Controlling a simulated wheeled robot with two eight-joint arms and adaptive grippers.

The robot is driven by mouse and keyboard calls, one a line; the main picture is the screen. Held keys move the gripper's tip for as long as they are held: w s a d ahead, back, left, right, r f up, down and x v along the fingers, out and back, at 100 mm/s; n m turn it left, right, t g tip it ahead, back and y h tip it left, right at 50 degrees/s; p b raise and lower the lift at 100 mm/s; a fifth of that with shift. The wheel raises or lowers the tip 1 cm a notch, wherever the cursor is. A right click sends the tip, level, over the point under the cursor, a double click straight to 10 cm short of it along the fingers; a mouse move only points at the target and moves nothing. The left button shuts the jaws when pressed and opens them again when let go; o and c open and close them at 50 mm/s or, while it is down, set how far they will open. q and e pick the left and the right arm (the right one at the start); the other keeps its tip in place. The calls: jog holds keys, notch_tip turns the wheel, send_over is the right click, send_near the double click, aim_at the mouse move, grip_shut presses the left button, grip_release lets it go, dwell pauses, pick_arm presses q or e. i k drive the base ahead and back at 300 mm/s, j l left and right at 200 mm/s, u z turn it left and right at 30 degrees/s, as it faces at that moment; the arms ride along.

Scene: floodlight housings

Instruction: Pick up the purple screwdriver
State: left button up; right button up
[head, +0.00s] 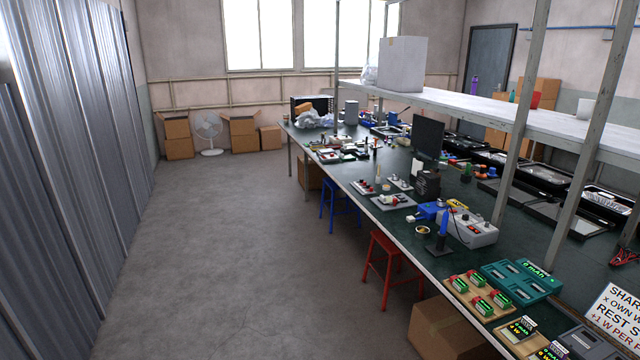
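I cannot make out a purple screwdriver for certain in the head view. The long workbench (345,178) with a dark green top runs along the right side and holds many small tools and parts, too small to tell apart at its far end. An upright blue-handled tool (444,222) stands on a small dark base near the bench's front edge. A blue tool (428,211) lies beside a grey box with a cable (474,230). Neither of my grippers is in view.
A red stool (384,262), a blue stool (340,200) and a cardboard box (450,330) stand by or under the bench. A white shelf (480,108) on posts overhangs it. The concrete floor (230,250) on the left is clear up to the corrugated metal wall (70,150).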

aim_at(475, 81)
jog(key=i+u, duration=0.15)
jog(key=i, duration=1.1)
jog(key=i+u, duration=0.15)
jog(key=i, duration=1.1)
jog(key=i+l+z, duration=0.15)
jog(key=i+z, duration=0.6)
jog(key=i, duration=0.25)
jog(key=i+j+z, duration=0.25)
jog(key=i+z, duration=0.15)
jog(key=i+j+z, duration=0.35)
jog(key=i, duration=0.2)
jog(key=i+z, duration=0.85)
